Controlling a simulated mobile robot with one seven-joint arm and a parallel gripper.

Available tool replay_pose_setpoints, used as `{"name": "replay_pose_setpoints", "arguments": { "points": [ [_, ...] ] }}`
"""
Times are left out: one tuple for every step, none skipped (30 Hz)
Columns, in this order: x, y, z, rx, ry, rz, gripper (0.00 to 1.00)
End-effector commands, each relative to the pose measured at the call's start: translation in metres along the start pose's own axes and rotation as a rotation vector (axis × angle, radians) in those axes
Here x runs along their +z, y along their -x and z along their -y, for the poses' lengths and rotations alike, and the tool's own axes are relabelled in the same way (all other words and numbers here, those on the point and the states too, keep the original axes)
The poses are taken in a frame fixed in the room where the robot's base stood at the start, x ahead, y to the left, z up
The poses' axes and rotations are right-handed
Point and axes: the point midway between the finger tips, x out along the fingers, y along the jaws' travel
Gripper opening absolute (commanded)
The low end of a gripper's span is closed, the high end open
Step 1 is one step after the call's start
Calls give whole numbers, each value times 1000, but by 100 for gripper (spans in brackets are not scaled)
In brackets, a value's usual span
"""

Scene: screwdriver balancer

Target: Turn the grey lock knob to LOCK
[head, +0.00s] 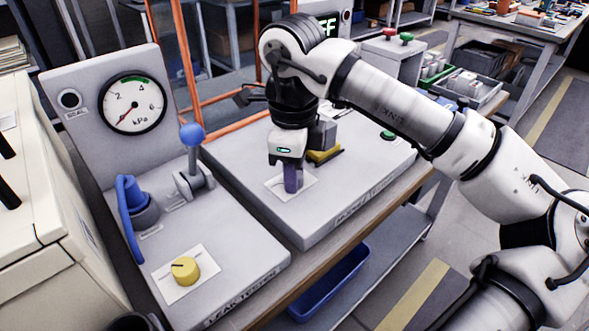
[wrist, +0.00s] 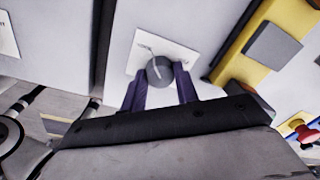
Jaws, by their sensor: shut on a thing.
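The grey lock knob (wrist: 160,71) sits on a white label plate (wrist: 140,64) in the wrist view. A thin line on the plate runs up and left from the knob. My gripper (wrist: 160,83) has its two purple fingers on either side of the knob and is shut on it. In the head view my gripper (head: 291,182) points down at the white plate (head: 306,190) on the right grey panel. There the fingers mostly hide the knob.
A yellow and grey part (head: 322,153) stands close behind my gripper. The right panel's front is clear.

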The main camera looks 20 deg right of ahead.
Motion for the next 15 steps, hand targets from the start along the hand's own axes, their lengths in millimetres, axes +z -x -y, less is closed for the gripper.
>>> {"name": "replay_pose_setpoints", "arguments": {
  "points": [
    [1, 1, 0, -3, 4, 3, 7],
    [1, 1, 0, -3, 5, 3, 7],
    [1, 1, 0, -3, 5, 3, 7],
    [1, 1, 0, -3, 5, 3, 7],
    [1, 1, 0, -3, 5, 3, 7],
    [1, 1, 0, -3, 5, 3, 7],
    [1, 1, 0, -3, 5, 3, 7],
    [1, 1, 0, -3, 5, 3, 7],
    [1, 1, 0, -3, 5, 3, 7],
    [1, 1, 0, -3, 5, 3, 7],
    [1, 1, 0, -3, 5, 3, 7],
    [1, 1, 0, -3, 4, 3, 34],
    [1, 1, 0, -3, 4, 3, 38],
    [1, 1, 0, -3, 4, 3, 42],
    [1, 1, 0, -2, 4, 2, 47]
  ]
}}
